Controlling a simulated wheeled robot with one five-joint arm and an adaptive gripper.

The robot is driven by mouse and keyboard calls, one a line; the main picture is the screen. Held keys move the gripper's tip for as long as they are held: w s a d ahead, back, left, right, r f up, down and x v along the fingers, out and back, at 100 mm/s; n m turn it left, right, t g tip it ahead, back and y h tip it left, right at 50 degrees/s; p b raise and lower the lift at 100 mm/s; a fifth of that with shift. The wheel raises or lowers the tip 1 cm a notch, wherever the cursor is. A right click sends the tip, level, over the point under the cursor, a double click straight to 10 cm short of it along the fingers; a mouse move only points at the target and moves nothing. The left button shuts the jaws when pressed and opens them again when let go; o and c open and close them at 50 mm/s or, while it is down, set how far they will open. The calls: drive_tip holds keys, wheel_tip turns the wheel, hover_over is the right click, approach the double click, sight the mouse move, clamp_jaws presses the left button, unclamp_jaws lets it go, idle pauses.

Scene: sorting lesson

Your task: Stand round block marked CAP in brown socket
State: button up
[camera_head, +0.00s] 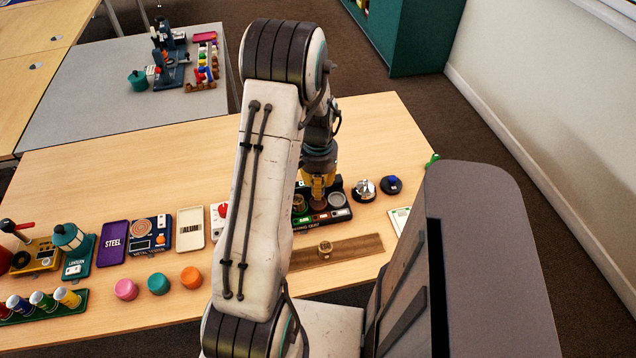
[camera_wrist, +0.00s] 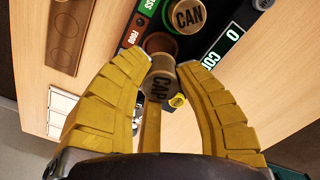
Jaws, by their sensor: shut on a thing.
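My gripper (camera_head: 318,186) is over the black sorting tray (camera_head: 339,218) in the head view. In the wrist view its yellow fingers (camera_wrist: 163,64) are shut on the brass round block marked CAP (camera_wrist: 162,88), whose lettered face shows. Just past the block, a dark brown round socket (camera_wrist: 158,42) by the brown FOOD label (camera_wrist: 131,33) is partly hidden by it. I cannot tell the height of the block above the socket. A larger brass block marked CAN (camera_wrist: 188,15) sits beside it in the tray, by the green labels.
A chrome bell (camera_head: 364,189) and a blue-topped button (camera_head: 391,184) stand to the right. Coloured discs (camera_head: 158,283) lie left.

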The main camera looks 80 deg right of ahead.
drive_tip(key=shift+f+b, duration=1.05)
drive_tip(key=shift+f, duration=0.85)
drive_tip(key=shift+f+b, duration=0.6)
drive_tip(key=shift+b, duration=0.2)
idle(0.5)
drive_tip(key=o, duration=0.5)
drive_tip(key=shift+o, duration=0.2)
drive_tip(key=shift+r, duration=0.2)
drive_tip(key=shift+r+p, duration=3.85)
drive_tip(key=shift+r, duration=1.5)
wheel_tip(320, 180, up, 6)
drive_tip(key=p, duration=0.4)
hover_over(318, 204)
